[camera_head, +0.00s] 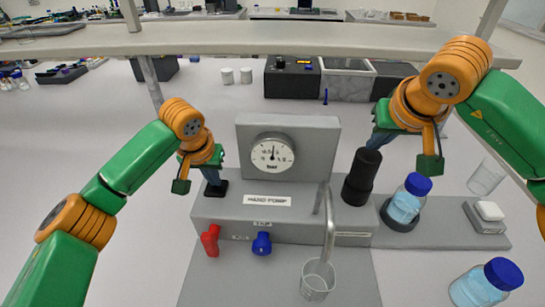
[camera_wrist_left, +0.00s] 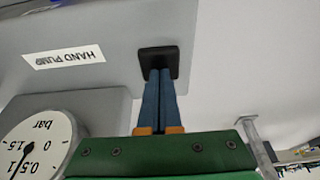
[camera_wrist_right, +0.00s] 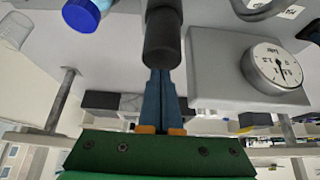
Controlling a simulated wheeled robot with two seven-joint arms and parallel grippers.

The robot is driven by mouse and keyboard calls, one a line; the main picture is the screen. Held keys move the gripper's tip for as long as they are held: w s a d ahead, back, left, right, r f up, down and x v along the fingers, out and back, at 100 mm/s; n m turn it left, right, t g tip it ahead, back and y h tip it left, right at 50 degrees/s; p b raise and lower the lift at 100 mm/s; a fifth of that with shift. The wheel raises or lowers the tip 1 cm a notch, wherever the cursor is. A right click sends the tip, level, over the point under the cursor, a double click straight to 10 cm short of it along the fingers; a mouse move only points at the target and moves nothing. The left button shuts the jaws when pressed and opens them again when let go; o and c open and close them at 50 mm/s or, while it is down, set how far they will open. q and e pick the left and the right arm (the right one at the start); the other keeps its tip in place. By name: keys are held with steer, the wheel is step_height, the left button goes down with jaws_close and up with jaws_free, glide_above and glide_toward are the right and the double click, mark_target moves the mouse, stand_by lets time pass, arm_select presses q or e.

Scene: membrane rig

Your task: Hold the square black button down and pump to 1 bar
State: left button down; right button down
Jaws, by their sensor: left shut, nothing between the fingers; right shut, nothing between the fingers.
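The grey hand pump rig (camera_head: 205,207) stands in the middle of the bench with a round gauge (camera_head: 273,155). The gauge also shows upside down in the left wrist view (camera_wrist_left: 30,145); its needle points between 0.5 and 1, seemingly nearer 1. My left gripper (camera_head: 214,180) is shut, its fingertips against the square black button (camera_wrist_left: 172,50), which also shows in the head view (camera_head: 217,189). My right gripper (camera_wrist_right: 161,72) is shut and empty, its fingertips at the top of the black cylindrical pump handle (camera_head: 361,178). Whether they press it I cannot tell.
Red (camera_head: 210,240) and blue (camera_head: 262,244) valve knobs are on the rig's front. A beaker (camera_head: 317,281) stands under the metal spout. A blue-capped bottle (camera_head: 405,203) is close right of the pump handle; another bottle (camera_head: 484,284) stands at front right. A shelf crosses the back.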

mark_target(371, 157)
arm_select(q)
steer(key=shift+f, duration=0.15)
arm_select(e)
steer(key=shift+f, duration=0.2)
steer(key=shift+f, duration=1.8)
steer(key=shift+r, duration=2)
steer(key=shift+r, duration=2)
